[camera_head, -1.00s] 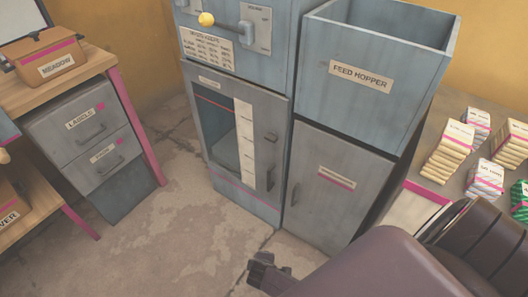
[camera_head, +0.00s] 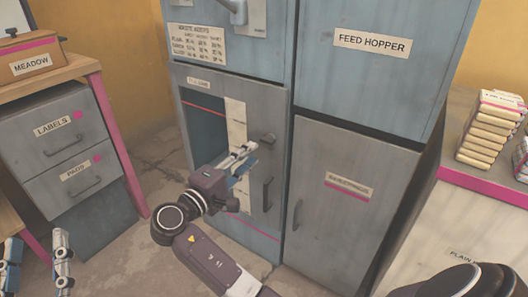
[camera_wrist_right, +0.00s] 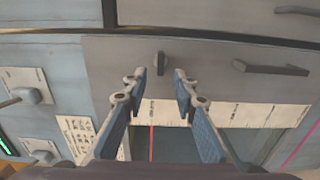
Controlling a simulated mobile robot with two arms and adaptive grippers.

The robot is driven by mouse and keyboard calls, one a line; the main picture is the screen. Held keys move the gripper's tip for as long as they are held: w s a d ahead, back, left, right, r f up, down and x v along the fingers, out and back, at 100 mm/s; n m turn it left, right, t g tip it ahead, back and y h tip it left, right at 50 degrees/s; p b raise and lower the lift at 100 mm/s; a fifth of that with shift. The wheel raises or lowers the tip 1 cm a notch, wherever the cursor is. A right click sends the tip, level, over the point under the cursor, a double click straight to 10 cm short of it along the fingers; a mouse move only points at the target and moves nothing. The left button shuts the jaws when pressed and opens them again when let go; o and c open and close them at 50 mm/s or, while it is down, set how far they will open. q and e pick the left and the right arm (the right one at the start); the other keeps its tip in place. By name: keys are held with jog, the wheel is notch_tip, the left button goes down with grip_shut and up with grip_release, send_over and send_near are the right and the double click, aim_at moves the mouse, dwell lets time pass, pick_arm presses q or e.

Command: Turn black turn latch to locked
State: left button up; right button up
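The black turn latch (camera_head: 267,138) sits on the grey press door (camera_head: 254,110), above the long dark door handle (camera_head: 267,194). It also shows in the right wrist view (camera_wrist_right: 159,63), where its bar lies crosswise to that handle. My right gripper (camera_head: 247,156) is in front of the door, just below and left of the latch. In the right wrist view its fingers (camera_wrist_right: 160,80) are open, with the latch in line with the gap and nothing between them. Whether they touch the door is unclear. My left gripper (camera_head: 36,250) is open and empty at the lower left.
The door has a window and a paper strip and appears closed. The feed hopper (camera_head: 380,70) and a lower cabinet door (camera_head: 345,195) stand to the right. A labelled drawer unit (camera_head: 60,145) is at left. A side counter (camera_head: 470,195) holds stacked packets (camera_head: 490,130).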

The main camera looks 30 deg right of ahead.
aim_at(265, 142)
jog(key=b+x, duration=0.1)
jog(key=x, duration=0.5)
jog(key=shift+w+d+f, duration=0.1)
jog(key=shift+d, duration=0.1)
jog(key=shift+w+d, duration=0.2)
jog(key=shift+d, duration=0.25)
pick_arm(q)
jog(key=s+r+t+h, duration=0.1)
jog(key=s+r+t, duration=0.3)
jog(key=s+r, duration=0.1)
jog(key=shift+a+r+h, duration=0.25)
jog(key=shift+r+h, duration=0.05)
jog(key=shift+r, duration=0.6)
pick_arm(e)
jog(key=shift+c, duration=0.6)
grip_shut()
